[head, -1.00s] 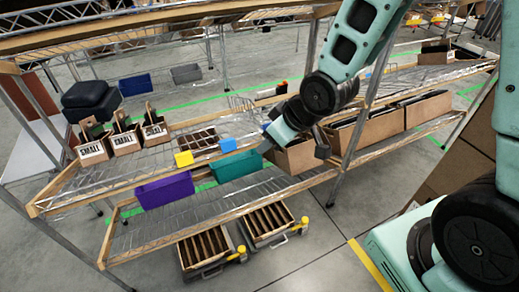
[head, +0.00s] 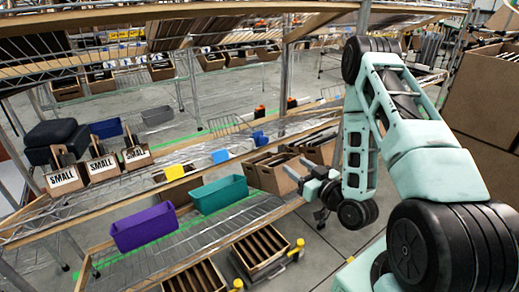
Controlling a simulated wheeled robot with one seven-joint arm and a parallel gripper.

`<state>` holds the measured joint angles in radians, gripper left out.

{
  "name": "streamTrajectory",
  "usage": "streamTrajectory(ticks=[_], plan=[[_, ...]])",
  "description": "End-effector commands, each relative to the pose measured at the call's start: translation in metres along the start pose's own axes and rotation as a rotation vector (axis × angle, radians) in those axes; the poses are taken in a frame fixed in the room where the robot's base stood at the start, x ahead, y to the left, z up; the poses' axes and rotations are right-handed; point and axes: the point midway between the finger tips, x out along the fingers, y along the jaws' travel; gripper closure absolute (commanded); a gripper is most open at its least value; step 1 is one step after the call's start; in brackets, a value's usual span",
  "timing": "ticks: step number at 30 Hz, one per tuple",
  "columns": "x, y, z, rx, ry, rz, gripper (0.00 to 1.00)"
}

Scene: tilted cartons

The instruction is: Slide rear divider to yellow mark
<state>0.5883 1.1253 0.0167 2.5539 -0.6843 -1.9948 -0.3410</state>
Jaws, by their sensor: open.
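A thin wire divider (head: 230,125) stands on the wire shelf behind the front rail, left of my arm. I cannot tell for sure that it is the rear divider. A yellow block (head: 174,172) sits on the shelf's front rail, with a blue block (head: 220,156) to its right. Another blue piece (head: 259,138) shows farther right. My gripper (head: 299,170) is open and appears empty, in front of the brown cartons to the right of the blocks. It is apart from the divider in the picture.
Cartons marked SMALL (head: 101,166) stand at the shelf's left. A purple bin (head: 144,229) and a teal bin (head: 219,194) sit below the rail. Brown cartons (head: 320,148) are behind my gripper.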

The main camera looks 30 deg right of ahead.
Motion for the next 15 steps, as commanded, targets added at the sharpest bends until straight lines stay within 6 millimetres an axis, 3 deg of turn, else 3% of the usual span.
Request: streamTrajectory(ticks=[15], plan=[[0.049,0.000,0.005,-0.005,0.005,-0.002,0.51]])
